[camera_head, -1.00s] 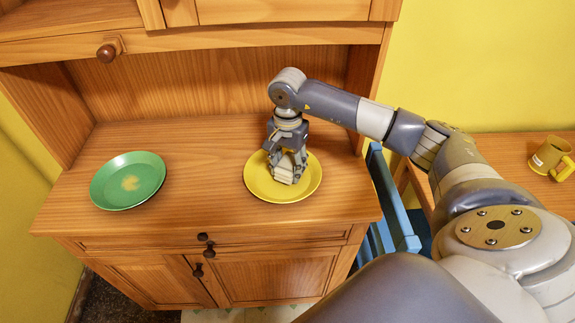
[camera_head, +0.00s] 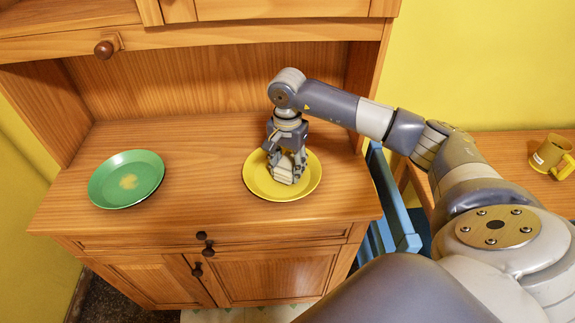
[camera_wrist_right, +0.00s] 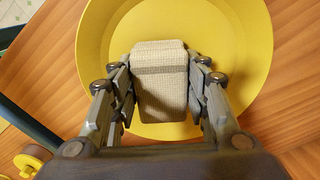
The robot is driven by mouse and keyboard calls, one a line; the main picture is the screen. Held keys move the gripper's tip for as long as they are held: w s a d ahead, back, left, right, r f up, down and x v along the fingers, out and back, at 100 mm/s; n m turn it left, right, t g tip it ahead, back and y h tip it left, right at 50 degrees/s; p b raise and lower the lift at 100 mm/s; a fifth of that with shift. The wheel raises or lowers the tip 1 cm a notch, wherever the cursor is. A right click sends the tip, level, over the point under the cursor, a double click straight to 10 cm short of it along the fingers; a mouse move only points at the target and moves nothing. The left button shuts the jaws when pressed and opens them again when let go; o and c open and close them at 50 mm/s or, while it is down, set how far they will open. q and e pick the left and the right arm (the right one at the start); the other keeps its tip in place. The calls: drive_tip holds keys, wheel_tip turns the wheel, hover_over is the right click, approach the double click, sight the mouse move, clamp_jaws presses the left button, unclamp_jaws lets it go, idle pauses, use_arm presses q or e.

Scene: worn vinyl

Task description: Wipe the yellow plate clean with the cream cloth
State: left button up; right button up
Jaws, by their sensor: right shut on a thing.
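The yellow plate (camera_head: 257,185) rests on the wooden cabinet top, right of centre in the head view. It also fills the upper part of the right wrist view (camera_wrist_right: 235,50). My right gripper (camera_head: 286,172) points down over the plate and is shut on the cream cloth (camera_wrist_right: 160,85). The cloth is a folded, woven pad between the two fingers, and it appears to be at the plate's surface. The part of the plate under the cloth is hidden, and I see no stain on the rest. My left gripper is not in view.
A green plate (camera_head: 110,185) with a yellowish smear lies to the left on the cabinet top (camera_head: 205,150). A yellow mug (camera_head: 550,155) stands on a side table at the right. A blue chair (camera_head: 395,205) is beside the cabinet. The cabinet top between the plates is clear.

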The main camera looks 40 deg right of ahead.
sight(275, 169)
drive_tip(key=shift+f+b, duration=0.4)
drive_tip(key=shift+f, duration=0.1)
idle(0.4)
drive_tip(key=shift+a, duration=0.1)
drive_tip(key=shift+w+a+b, duration=0.3)
drive_tip(key=shift+w+a, duration=0.25)
drive_tip(key=shift+a, duration=0.15)
drive_tip(key=shift+w+a+b, duration=0.25)
drive_tip(key=shift+w+a, duration=0.25)
drive_tip(key=shift+a, duration=0.2)
drive_tip(key=shift+s+d, duration=0.1)
drive_tip(key=shift+s+d+b, duration=0.2)
drive_tip(key=shift+s+d, duration=0.3)
drive_tip(key=shift+d, duration=0.2)
drive_tip(key=shift+s+d+b, duration=0.15)
drive_tip(key=shift+s+d, duration=0.35)
drive_tip(key=shift+d, duration=0.2)
